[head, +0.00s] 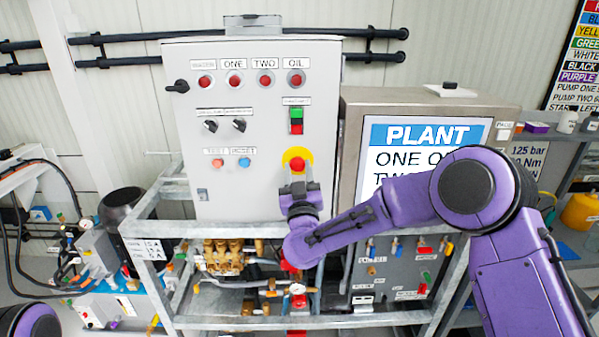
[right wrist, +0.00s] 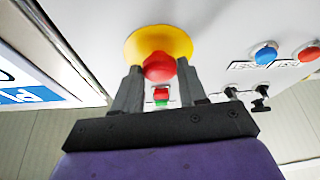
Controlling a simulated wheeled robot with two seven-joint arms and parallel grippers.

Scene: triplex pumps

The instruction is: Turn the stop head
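The stop head (head: 297,165) is a round red knob on a yellow disc, low on the right side of the grey control cabinet's front. My right gripper (head: 298,184) reaches up to it from below. In the right wrist view the red stop head (right wrist: 159,67) sits between the two grey fingertips (right wrist: 160,76). The fingers lie along both sides of it and the head fills the gap, so the gripper looks shut on it. Any turn of the head cannot be read. My left gripper is out of view; only part of that arm shows at the lower left.
The cabinet (head: 240,185) has red lamps, black selector knobs and a green-and-red switch (head: 296,120) above the stop head. A screen (head: 400,135) stands to the right, partly behind my right arm. A metal frame (head: 200,322) with brass pump parts (head: 224,258) is below.

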